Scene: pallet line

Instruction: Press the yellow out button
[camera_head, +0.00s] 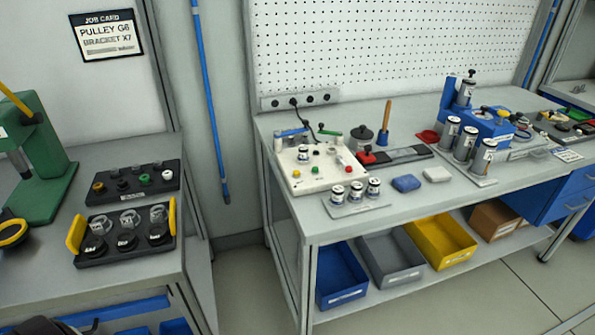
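A white control box (322,184) sits at the left end of the long grey workbench. On its front left is a small yellow button (296,174). Any label beside the yellow button is too small to read. A metal cylinder (303,154) and levers with blue and green handles stand at the back of the box.
Labelled cylinders (356,191) stand on a plate before the box. A nearer bench at left holds a black tray (130,258) with yellow handles.

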